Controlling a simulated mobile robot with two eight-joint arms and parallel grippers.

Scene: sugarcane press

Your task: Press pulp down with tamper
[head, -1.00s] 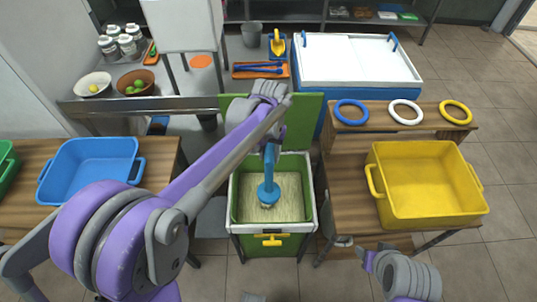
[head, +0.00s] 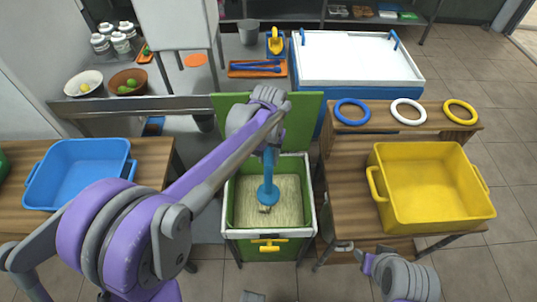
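A blue tamper (head: 268,191) stands upright in the green bin (head: 235,205), its round foot on the pale pulp (head: 289,203). My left arm reaches in from the left over the bin, and my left gripper (head: 268,145) is at the top of the tamper's handle. The arm hides the fingers, so their grip cannot be made out. The bin's green lid (head: 307,112) stands open behind it. Only part of my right arm shows at the lower right, and its gripper fingertips cannot be seen clearly.
A yellow tub (head: 430,200) stands on the wooden table at right, with blue, white and yellow rings (head: 408,112) on a shelf behind. A blue tub (head: 75,175) is on the left table. A white-topped blue chest (head: 355,60) stands behind.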

